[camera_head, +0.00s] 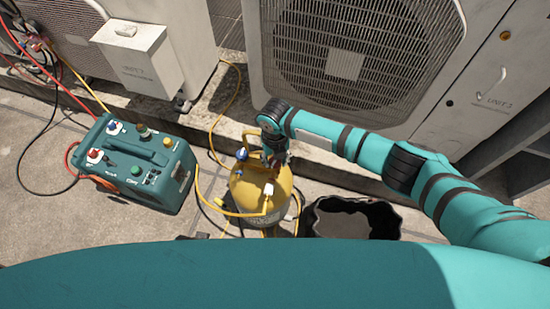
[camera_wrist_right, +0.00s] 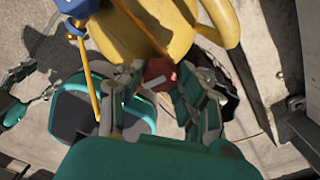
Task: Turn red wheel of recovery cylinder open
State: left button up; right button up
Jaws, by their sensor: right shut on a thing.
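The yellow recovery cylinder (camera_head: 262,190) stands on the roof floor in the middle of the head view. A blue wheel (camera_head: 241,154) shows on its top left, with a yellow hose nearby. My right gripper (camera_head: 275,158) reaches the cylinder's top from the right. In the right wrist view the red wheel (camera_wrist_right: 158,74) sits between the fingers of my right gripper (camera_wrist_right: 156,88), which is shut on it. In the head view the gripper hides the red wheel. The yellow collar (camera_wrist_right: 150,28) lies just beyond the fingers. My left gripper is not in view.
A teal recovery machine (camera_head: 135,160) with hoses stands left of the cylinder. A black bucket (camera_head: 315,222) stands close on its right. Condenser units (camera_head: 425,130) on a concrete ledge block the back. Hoses lie across the floor at left.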

jog(key=shift+n, duration=0.3)
dwell(0.4)
jog(key=o, duration=1.1)
jog(key=shift+o, duration=0.2)
notch_tip(320, 180, up, 12)
jog(key=shift+a, duration=0.1)
